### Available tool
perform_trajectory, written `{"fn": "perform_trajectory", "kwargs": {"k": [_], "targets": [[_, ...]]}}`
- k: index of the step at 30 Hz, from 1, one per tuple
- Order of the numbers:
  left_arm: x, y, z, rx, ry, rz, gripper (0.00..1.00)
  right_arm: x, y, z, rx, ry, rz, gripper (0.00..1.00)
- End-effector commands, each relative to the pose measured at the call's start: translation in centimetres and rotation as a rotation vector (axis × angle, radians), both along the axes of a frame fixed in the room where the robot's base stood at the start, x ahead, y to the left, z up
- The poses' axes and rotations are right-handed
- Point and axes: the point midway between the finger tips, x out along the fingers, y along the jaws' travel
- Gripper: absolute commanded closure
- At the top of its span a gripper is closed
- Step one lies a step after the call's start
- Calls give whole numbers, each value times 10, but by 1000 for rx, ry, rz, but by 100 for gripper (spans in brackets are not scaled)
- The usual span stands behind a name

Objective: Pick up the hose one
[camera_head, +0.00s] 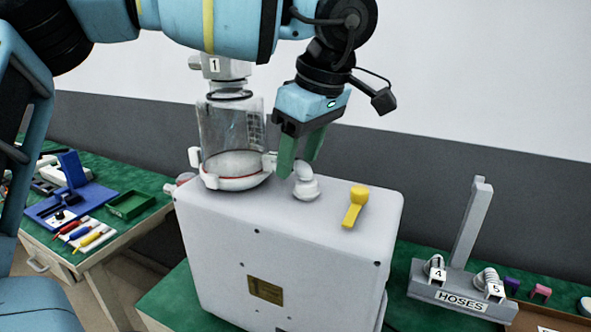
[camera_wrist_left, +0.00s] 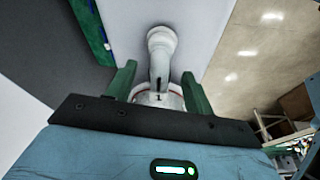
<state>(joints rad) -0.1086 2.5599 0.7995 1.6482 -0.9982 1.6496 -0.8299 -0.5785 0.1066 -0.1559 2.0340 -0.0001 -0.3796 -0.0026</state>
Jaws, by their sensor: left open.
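A white elbow-shaped hose piece (camera_head: 305,182) stands on top of the white pump box (camera_head: 290,240). In the left wrist view the white hose piece (camera_wrist_left: 160,48) has a mark that looks like a 1 near its base. My left gripper (camera_head: 302,152) is open, with its green fingers pointing down close above and beside this piece. In the left wrist view the fingers of the gripper (camera_wrist_left: 158,82) stand on either side of it, with gaps visible. The base of the piece is partly hidden behind the gripper body there. My right gripper is not in view.
A clear canister (camera_head: 230,135) with a label 1 on its top stands left of the gripper. A yellow lever (camera_head: 355,206) is at the right. A HOSES rack (camera_head: 460,285) holds hoses 4 and 5. A tool table (camera_head: 100,240) is at the left.

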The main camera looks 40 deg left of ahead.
Motion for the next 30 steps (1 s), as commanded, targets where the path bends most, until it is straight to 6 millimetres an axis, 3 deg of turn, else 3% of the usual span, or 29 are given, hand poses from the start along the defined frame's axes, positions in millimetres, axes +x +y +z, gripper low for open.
{"fn": "perform_trajectory", "kwargs": {"k": [6,15,27,30], "targets": [[-1,8,-22,0,0,0,48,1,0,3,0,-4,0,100],[-1,9,-27,0,0,0,48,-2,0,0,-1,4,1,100],[-1,9,-27,0,0,0,98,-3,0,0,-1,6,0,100],[-1,9,-27,0,1,0,99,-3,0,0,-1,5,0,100]]}}
